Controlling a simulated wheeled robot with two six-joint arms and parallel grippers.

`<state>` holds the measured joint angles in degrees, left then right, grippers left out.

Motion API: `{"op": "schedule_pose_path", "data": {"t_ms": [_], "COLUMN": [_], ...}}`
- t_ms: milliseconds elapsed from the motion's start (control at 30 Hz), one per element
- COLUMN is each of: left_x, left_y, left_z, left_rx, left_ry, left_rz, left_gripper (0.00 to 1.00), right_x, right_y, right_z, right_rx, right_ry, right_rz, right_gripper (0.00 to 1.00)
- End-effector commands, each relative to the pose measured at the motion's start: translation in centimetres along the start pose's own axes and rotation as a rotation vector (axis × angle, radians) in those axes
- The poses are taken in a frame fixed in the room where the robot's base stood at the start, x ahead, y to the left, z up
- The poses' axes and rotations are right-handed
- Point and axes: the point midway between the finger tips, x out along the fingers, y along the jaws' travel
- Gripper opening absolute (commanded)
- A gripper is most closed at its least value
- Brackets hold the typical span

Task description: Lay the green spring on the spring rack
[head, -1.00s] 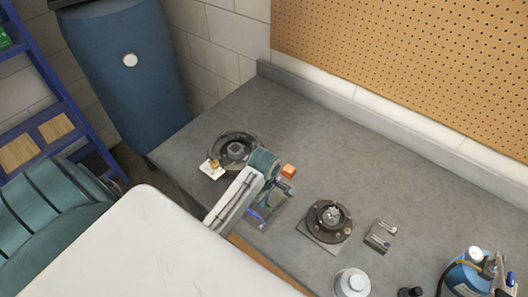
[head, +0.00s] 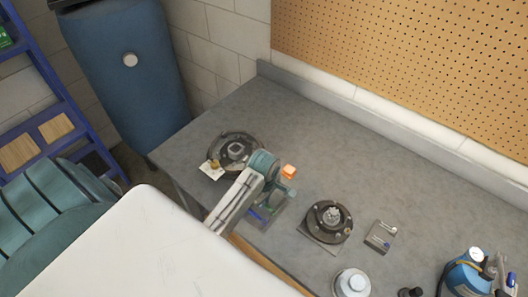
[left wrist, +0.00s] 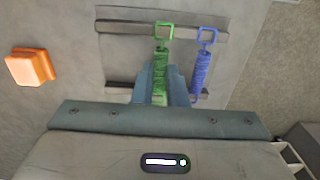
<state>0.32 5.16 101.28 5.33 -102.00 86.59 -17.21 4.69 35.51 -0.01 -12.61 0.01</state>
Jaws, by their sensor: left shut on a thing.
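My left gripper (left wrist: 162,76) is shut on the green spring (left wrist: 161,62), with a finger on each side of it. The spring's square end loop lies over the far rail of the spring rack (left wrist: 122,25) in the left wrist view. I cannot tell whether it touches the rail. The blue spring (left wrist: 203,70) lies across the rack just right of the green one, roughly parallel to it. In the head view my left gripper (head: 272,198) is over the rack (head: 277,214) and hides part of it. My right gripper is not in view.
An orange block (head: 289,172) sits close to the rack; it also shows in the left wrist view (left wrist: 31,67). A dark round hub (head: 329,222) and a small grey tray (head: 381,237) stand to the right. Another round part (head: 222,146) is behind left. The bench's back (head: 310,125) is clear.

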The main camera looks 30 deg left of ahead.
Motion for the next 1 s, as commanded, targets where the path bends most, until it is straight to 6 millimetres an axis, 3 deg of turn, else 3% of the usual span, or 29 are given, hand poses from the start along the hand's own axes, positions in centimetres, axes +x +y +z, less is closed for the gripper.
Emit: {"op": "schedule_pose_path", "data": {"t_ms": [967,1000], "left_x": [0.31,0.31], "left_y": [-0.01,-0.01], "left_z": [-0.01,-0.01], "left_rx": [0.0,0.0], "left_ry": [0.0,0.0], "left_rz": [0.0,0.0], "left_gripper": [0.0,0.18], "right_x": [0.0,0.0], "right_y": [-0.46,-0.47], "right_z": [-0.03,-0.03], "right_rx": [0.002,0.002], "right_ry": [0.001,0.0], "right_rz": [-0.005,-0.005], "right_gripper": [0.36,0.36]}}
